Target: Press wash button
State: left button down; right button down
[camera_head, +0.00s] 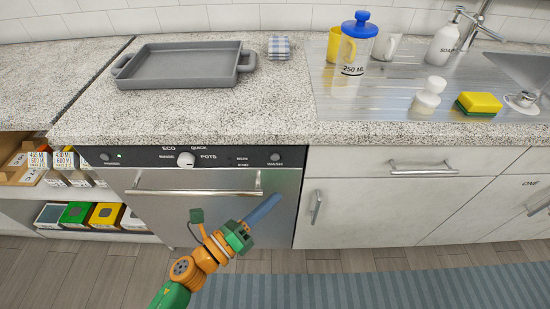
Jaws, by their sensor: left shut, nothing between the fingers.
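The steel dishwasher (200,207) stands under the counter, its door closed. Its black control panel (228,156) carries a white round knob (186,159) and small round buttons, one at the left end (104,157) and one at the right end (275,157). The lettering beside the buttons is too small to read surely. My left gripper (277,198) is shut and empty. Its blue fingers point up and right in front of the door's right part, below the right-end button in the picture and apart from it. My right gripper is out of view.
The dishwasher's bar handle (195,191) sticks out across the door below the panel. White drawers and a cabinet (365,211) are to the right, open shelves with boxes (92,215) to the left. A grey tray (185,66) stands on the counter above.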

aim_at(275, 157)
pick_arm(q)
jog(key=w+b, duration=0.2)
jog(key=w, duration=0.6)
jog(key=shift+w, duration=0.4)
jog(key=shift+b, duration=0.3)
dwell(1.3)
jog(key=shift+w, duration=0.45)
jog(key=shift+w+b, duration=0.4)
jog(key=shift+b, duration=0.05)
dwell(0.5)
jog(key=shift+s, duration=0.15)
jog(key=shift+s+p, duration=0.35)
jog(key=shift+s, duration=0.35)
jog(key=shift+s, duration=0.1)
